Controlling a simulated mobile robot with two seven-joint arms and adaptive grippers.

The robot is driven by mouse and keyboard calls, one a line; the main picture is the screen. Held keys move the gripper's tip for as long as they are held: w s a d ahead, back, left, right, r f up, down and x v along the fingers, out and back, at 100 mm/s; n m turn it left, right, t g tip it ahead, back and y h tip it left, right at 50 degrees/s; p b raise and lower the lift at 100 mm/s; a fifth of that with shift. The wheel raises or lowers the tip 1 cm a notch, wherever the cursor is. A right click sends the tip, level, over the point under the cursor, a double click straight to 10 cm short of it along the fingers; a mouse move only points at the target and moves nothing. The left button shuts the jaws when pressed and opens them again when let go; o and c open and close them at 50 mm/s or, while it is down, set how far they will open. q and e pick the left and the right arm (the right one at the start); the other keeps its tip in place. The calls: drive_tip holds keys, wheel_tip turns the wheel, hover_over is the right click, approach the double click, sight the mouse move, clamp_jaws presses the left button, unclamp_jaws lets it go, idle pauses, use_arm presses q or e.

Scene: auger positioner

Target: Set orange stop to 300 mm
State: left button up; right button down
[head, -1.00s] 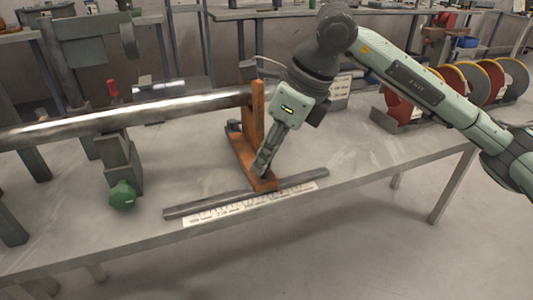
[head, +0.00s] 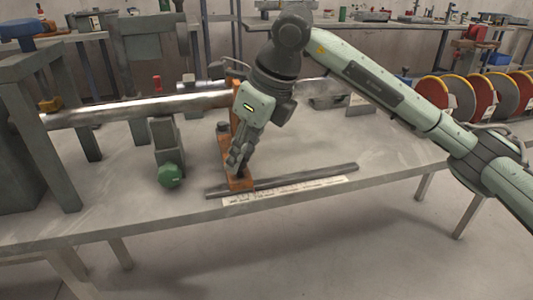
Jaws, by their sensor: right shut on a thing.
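The orange stop (head: 240,184) stands on the bench, its front foot over the dark rail (head: 300,178) near the rail's left end. A white printed scale strip (head: 290,191) lies along the rail's front; its marks are too small to read. My right gripper (head: 238,161) points down and is shut on the stop, just above its front foot. Gripper and wrist hide part of the stop's upright. A shiny metal tube (head: 130,111) runs from the left to the upright; whether it touches cannot be told. My left gripper is not in view.
A grey support with a green knob (head: 170,176) stands left of the stop. A blue-topped grey frame (head: 30,75) is at far left. Red and yellow discs (head: 460,97) stand at back right. The bench top (head: 385,150) right of the rail is clear.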

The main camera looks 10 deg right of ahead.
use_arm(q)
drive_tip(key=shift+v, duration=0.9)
use_arm(e)
drive_tip(key=shift+s+a, duration=0.15)
drive_tip(key=shift+a, duration=1.7)
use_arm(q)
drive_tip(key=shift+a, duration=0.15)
use_arm(e)
drive_tip(key=c, duration=1.3)
unclamp_jaws()
drive_tip(key=shift+a, duration=0.15)
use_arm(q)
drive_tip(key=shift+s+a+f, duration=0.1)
use_arm(e)
drive_tip(key=v, duration=1.2)
